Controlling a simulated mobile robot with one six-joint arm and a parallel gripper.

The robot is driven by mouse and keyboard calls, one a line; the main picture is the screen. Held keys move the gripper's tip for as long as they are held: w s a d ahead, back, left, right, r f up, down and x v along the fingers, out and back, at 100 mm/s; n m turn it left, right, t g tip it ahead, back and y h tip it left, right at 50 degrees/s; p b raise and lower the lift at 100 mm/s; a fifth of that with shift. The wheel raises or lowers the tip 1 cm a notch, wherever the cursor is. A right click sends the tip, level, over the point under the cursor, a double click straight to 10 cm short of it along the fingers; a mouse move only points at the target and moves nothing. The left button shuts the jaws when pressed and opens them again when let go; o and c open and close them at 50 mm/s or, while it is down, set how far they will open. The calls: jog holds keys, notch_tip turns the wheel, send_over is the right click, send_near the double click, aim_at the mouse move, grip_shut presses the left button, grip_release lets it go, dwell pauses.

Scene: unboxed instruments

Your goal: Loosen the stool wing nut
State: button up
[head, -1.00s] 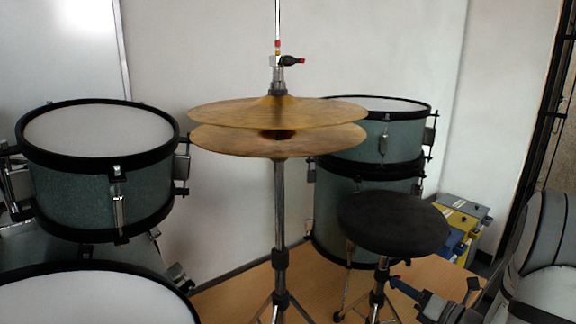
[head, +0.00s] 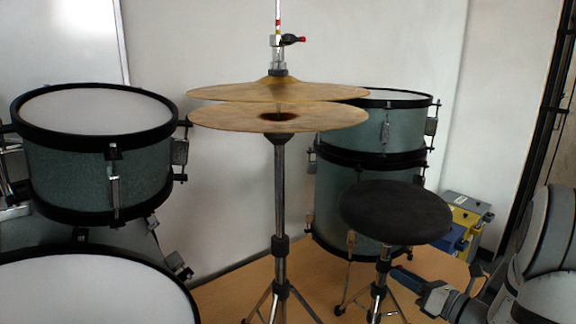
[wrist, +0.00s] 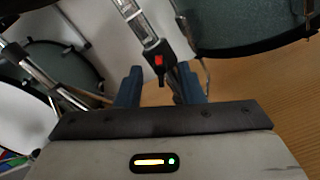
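The stool has a round black seat (head: 395,212) on a chrome stem with splayed legs, right of centre in the head view. In the wrist view, a black collar with a red part (wrist: 158,62), apparently the wing nut, sits on the chrome stem (wrist: 137,22). My gripper (wrist: 160,72) has its two blue fingers apart, one on each side of the line to the red part, which lies near the fingertips. Contact cannot be told. In the head view my gripper (head: 405,280) reaches in from the right below the seat; the wing nut is not clear there.
A hi-hat stand with two brass cymbals (head: 278,117) stands left of the stool. Green drums (head: 98,165) are at left and another stack (head: 372,130) stands behind the stool. Coloured boxes (head: 464,215) lie by the wall. Wooden floor (head: 235,292) shows between the stands.

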jog(key=shift+p+v, duration=0.65)
jog(key=shift+v, duration=2.35)
